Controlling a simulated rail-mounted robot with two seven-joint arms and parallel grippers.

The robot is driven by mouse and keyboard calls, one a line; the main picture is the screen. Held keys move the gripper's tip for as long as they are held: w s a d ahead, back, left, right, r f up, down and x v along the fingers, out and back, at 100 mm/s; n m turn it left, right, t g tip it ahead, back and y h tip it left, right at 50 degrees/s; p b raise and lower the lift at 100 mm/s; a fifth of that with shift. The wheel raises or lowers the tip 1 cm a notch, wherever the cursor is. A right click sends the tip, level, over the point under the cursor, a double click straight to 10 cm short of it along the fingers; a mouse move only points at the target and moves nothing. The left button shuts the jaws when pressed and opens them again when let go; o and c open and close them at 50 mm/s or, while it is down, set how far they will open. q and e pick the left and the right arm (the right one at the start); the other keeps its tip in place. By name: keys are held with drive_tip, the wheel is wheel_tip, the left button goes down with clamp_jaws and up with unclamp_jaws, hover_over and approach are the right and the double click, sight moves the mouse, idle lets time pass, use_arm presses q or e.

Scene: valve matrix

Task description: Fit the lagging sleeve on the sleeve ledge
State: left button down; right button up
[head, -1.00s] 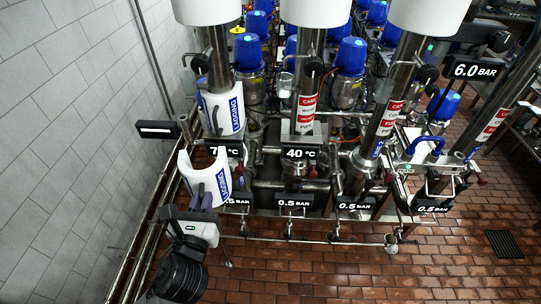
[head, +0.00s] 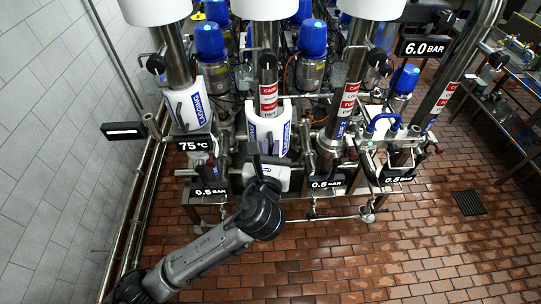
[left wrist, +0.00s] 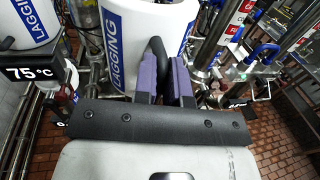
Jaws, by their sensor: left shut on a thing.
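The held lagging sleeve (head: 266,131) is a white open-sided shell with a blue LAGGING label, in front of the second pipe (head: 268,70) from the left. It also shows upright in the left wrist view (left wrist: 128,25). My left gripper (left wrist: 167,80) is shut on its black handle (left wrist: 155,50); in the head view the gripper (head: 266,163) is just below the sleeve. The sleeve's two sides flank the pipe's line, but I cannot tell whether it touches the pipe. The sleeve ledge cannot be made out; the sleeve hides that part of the pipe. My right gripper is not in view.
Another LAGGING sleeve (head: 187,103) sits on the left pipe, above the 75 °C sign (head: 195,143). More steel pipes stand close to the right, with a blue hose (head: 384,122). Blue-capped valves (head: 313,38) fill the back. The brick floor (head: 330,265) in front is clear.

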sight(269, 130)
use_arm(q)
drive_tip(key=shift+w+a+f+b, duration=0.1)
drive_tip(key=shift+w+b, duration=0.85)
drive_tip(key=shift+w, duration=0.55)
drive_tip(key=shift+w+a+f+b, duration=0.1)
drive_tip(key=shift+w+b, duration=0.8)
drive_tip(key=shift+w, duration=0.55)
drive_tip(key=shift+w+r, duration=0.15)
drive_tip(key=shift+w, duration=0.15)
drive_tip(key=shift+w+p, duration=0.35)
drive_tip(key=shift+w, duration=0.3)
drive_tip(key=shift+w+a, duration=0.15)
drive_tip(key=shift+w, duration=2.6)
drive_tip(key=shift+f+p, duration=0.3)
drive_tip(key=shift+p, duration=0.05)
drive_tip(key=shift+f, duration=0.1)
drive_tip(key=c, duration=1.1)
unclamp_jaws()
